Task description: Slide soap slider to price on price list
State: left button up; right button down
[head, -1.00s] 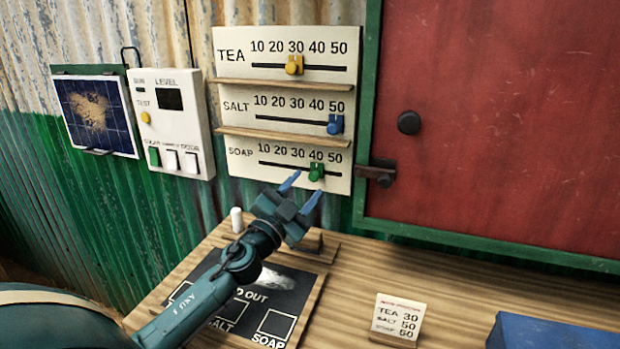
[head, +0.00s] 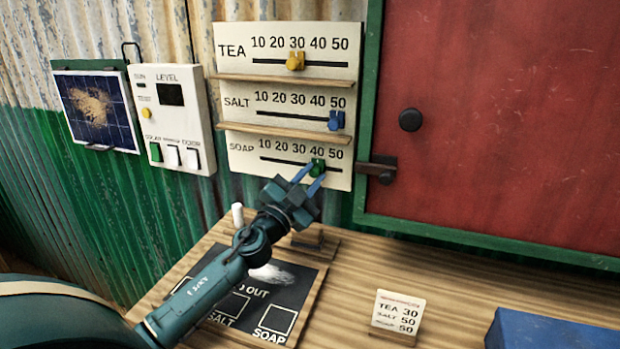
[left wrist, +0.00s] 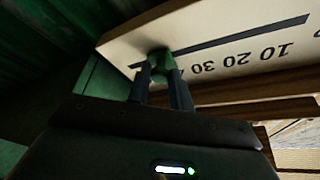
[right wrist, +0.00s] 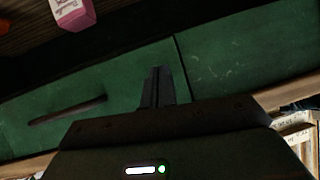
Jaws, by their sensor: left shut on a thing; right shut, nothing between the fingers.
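The price board (head: 345,180) hangs on the wall with TEA, SALT and SOAP scales. The green soap slider (head: 318,166) sits at about 40 on its slot; it also shows in the left wrist view (left wrist: 160,60). My left gripper (head: 311,174) is shut on the soap slider, its blue fingers on either side of the knob. The price list card (head: 397,312) stands on the counter and reads TEA 30, SALT 50, SOAP 50. The yellow tea slider (head: 296,61) is at 30 and the blue salt slider (head: 335,121) at 50. My right gripper (right wrist: 158,85) is shut and empty.
A red door (head: 500,120) with a dark latch (head: 378,169) is right of the board. A switch panel (head: 172,120) and a solar panel (head: 97,108) hang on the left. A dark chalkboard (head: 245,315) and a blue box (head: 550,330) are on the counter.

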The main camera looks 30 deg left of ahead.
pick_arm(q)
grip_shut()
jog(key=shift+w+d+p, duration=0.2)
jog(key=shift+w+d, duration=0.05)
jog(key=shift+d, duration=0.8)
jog(key=shift+w+d+p, duration=0.15)
jog(key=shift+w+d, duration=0.05)
jog(key=shift+d, duration=0.85)
jog(key=o, duration=0.8)
grip_release()
jog(key=shift+d, duration=0.1)
jog(key=shift+s+f, duration=0.25)
jog(key=shift+s, duration=0.1)
jog(key=b+v, duration=0.1)
jog(key=v, duration=0.5)
jog(key=shift+s+b, duration=0.3)
jog(key=shift+s, duration=0.05)
